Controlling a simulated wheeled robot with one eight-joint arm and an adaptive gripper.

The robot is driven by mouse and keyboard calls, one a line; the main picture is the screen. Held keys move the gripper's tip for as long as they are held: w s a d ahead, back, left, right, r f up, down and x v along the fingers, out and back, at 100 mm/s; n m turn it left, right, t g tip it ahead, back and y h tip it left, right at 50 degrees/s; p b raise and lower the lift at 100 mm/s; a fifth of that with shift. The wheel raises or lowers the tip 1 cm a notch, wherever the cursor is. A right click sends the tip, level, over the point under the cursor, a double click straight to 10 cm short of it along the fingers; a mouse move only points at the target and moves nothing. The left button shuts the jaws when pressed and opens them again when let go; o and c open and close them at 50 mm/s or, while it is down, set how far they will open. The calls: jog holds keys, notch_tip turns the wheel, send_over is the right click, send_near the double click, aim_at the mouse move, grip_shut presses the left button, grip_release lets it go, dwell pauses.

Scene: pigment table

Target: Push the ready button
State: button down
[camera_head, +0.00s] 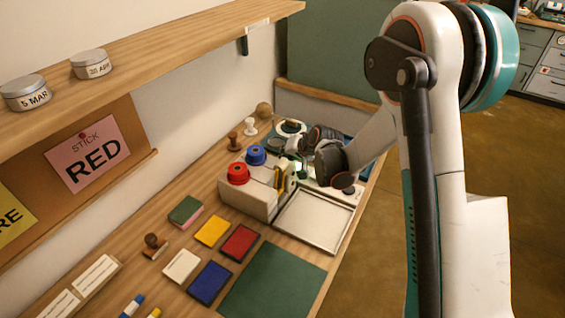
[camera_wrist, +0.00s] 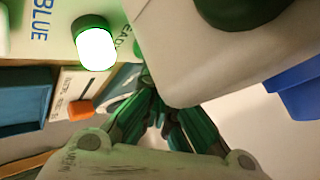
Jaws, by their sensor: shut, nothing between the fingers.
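The ready button (camera_wrist: 96,48) is a glowing white cap with a green rim in the wrist view. It stands on a pale panel (camera_wrist: 130,12) beside partly hidden lettering that ends in "EADY". In the head view a green-white glow (camera_head: 301,168) shows beside my gripper, and the button itself is mostly hidden there. My gripper (camera_wrist: 150,84) is shut and empty, its dark green fingers drawn together. The fingertips appear below and right of the button in the wrist view, apart from it in the picture. In the head view my gripper (camera_head: 289,146) is beyond the white box, small and partly hidden.
A white box (camera_head: 245,200) carries a red knob (camera_head: 238,173) and a blue knob (camera_head: 256,154). A metal tray (camera_head: 318,219) lies in front of my wrist. Coloured pads, including a yellow one (camera_head: 211,231), lie nearer. A wooden shelf (camera_head: 160,55) overhangs the left side.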

jog(key=shift+r, duration=0.65)
jog(key=shift+r+p, duration=1.85)
jog(key=shift+r, duration=1.15)
jog(key=shift+r, duration=0.1)
